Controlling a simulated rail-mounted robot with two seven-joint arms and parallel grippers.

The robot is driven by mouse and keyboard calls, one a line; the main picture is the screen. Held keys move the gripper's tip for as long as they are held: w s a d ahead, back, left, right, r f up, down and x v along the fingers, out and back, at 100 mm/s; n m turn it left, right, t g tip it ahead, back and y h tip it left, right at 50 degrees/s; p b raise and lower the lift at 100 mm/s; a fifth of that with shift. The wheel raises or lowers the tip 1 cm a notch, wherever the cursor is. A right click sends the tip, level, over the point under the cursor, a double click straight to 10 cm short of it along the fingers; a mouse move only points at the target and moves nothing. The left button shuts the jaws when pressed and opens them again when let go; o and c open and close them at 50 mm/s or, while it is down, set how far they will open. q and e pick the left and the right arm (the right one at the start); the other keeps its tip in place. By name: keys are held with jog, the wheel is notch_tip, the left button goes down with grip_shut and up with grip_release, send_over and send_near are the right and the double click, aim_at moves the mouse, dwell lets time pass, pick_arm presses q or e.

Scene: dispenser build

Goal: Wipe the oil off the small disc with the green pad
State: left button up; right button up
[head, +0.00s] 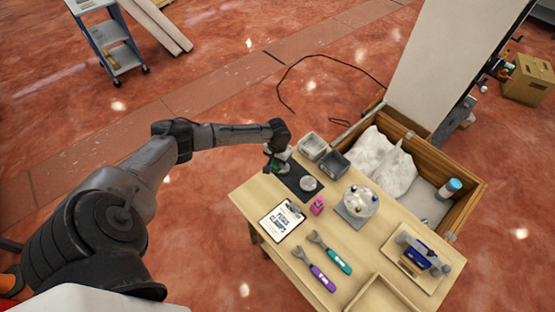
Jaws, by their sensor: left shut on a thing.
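The small disc (309,183) is pale grey and lies on a dark mat (291,183) near the far left edge of the wooden table. My left gripper (279,164) reaches in over the far left corner of the table, to the left of the disc and apart from it. It is shut on the green pad (276,170), of which only a small green patch shows by the fingers. Whether the pad touches the mat I cannot tell. Oil on the disc is too small to make out. My right gripper is not in view.
Two grey bins (314,147) stand behind the disc. A pink object (317,206), a larger round piece (360,201) and a clipboard (282,220) are nearby. Purple (322,278) and teal (338,262) handled tools lie in front. A wooden crate (462,205) adjoins the table.

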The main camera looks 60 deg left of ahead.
pick_arm(q)
jog(key=shift+r+p, duration=1.95)
jog(key=shift+r, duration=0.05)
